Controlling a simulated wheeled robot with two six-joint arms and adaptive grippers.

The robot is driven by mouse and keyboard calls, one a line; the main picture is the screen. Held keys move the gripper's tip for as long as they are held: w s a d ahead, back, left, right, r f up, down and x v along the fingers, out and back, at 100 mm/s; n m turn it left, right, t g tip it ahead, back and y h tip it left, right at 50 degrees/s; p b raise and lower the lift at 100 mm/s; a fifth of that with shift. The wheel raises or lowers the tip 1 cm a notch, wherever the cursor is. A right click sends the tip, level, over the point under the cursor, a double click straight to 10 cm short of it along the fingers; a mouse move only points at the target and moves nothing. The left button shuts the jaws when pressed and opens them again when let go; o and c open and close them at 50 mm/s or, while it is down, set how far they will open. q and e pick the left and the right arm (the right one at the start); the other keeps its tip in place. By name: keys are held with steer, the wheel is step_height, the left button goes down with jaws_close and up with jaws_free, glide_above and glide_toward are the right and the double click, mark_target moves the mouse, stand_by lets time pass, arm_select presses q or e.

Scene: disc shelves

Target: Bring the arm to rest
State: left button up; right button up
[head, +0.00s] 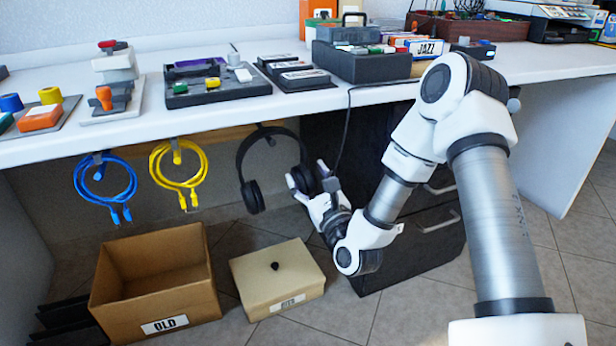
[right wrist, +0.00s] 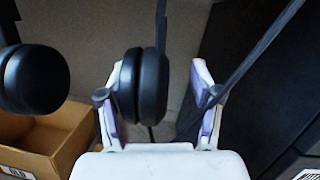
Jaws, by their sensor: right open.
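My right arm (head: 490,220) reaches in from the right in the head view. Its gripper (head: 308,177) is open under the table edge, at the right ear cup of the black headphones (head: 252,197). The headphones hang from a hook (head: 268,132) under the table. In the right wrist view, the open fingers (right wrist: 156,92) stand on either side of one black ear cup (right wrist: 148,88), with a visible gap on its right side. I cannot tell whether the left finger touches it. The other ear cup (right wrist: 36,80) hangs to the left. My left gripper is not in view.
Blue (head: 103,178) and yellow cables (head: 178,165) hang left of the headphones. An open box marked OLD (head: 165,325) and a closed box (head: 278,275) stand on the floor below. Dark drawers (head: 430,245) are behind my arm. The tabletop holds several devices.

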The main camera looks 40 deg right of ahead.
steer(key=v, duration=0.7)
steer(key=shift+s+f, duration=0.15)
steer(key=shift+s, duration=0.1)
steer(key=s+a+f+n+g+y+p, duration=0.3)
steer(key=s+a+f+n+g+p, duration=0.15)
steer(key=a+f+n, duration=0.3)
steer(key=s+a+f+n+g+y+p, duration=0.35)
steer(key=a+f+n+g+p, duration=0.25)
steer(key=f+n, duration=0.25)
steer(key=s+f+n+g+h, duration=0.1)
steer(key=s+f+n+g, duration=0.35)
steer(key=s+n, duration=0.45)
steer(key=s+f+n+g+h, duration=0.2)
steer(key=s+f+n+g, duration=0.25)
steer(key=s+n, duration=0.4)
step_height(320, 180, up, 38)
steer(key=w+n+p, duration=0.1)
steer(key=p, duration=3.7)
steer(key=shift+w+d+r+g, duration=0.15)
steer(key=shift+w+d+g, duration=0.2)
steer(key=shift+w+d, duration=0.1)
steer(key=shift+s+n+p, duration=0.1)
steer(key=shift+n+p, duration=0.15)
steer(key=shift+p, duration=0.05)
